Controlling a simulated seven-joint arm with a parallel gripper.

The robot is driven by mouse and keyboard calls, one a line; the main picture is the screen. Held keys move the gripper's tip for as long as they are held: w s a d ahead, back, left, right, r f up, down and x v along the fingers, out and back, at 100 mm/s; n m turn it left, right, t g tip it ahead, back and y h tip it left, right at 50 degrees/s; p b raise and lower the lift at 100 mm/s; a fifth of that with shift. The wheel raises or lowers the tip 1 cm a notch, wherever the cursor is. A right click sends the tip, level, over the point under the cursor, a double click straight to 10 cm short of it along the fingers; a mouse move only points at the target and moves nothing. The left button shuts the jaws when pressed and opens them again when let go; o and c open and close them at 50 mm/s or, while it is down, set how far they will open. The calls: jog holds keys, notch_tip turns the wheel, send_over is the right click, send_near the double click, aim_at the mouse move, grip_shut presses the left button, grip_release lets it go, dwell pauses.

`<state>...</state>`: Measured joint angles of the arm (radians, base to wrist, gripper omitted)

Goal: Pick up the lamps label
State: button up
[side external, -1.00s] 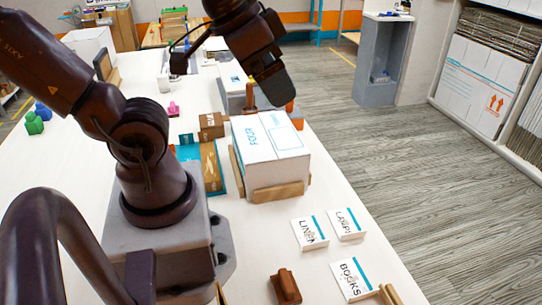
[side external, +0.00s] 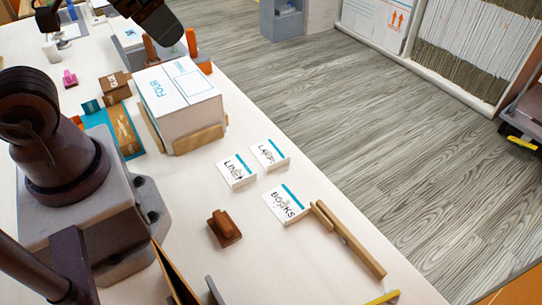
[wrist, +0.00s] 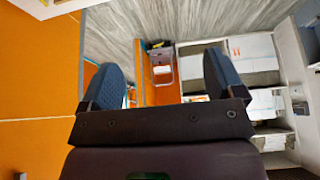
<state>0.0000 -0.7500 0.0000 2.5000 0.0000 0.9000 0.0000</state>
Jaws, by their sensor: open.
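The lamps label (side external: 269,154) is a small white card with a blue stripe and dark lettering. It lies on the white table, right of the box in the side external view. The linen label (side external: 237,171) lies just left of it and the books label (side external: 286,204) lies nearer the camera. My gripper is only partly in the side external view, high at the top and well away from the labels. In the wrist view my gripper (wrist: 165,82) is open, with two blue-grey padded fingers apart and nothing between them. No label shows in the wrist view.
A white box (side external: 180,100) marked FOUR stands in a wooden holder behind the labels. A brown wooden block (side external: 224,228) and a long wooden bar (side external: 348,240) lie nearer the camera. The table (side external: 320,275) is bare between them. Shelving stands beyond the floor.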

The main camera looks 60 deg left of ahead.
jog(key=c, duration=1)
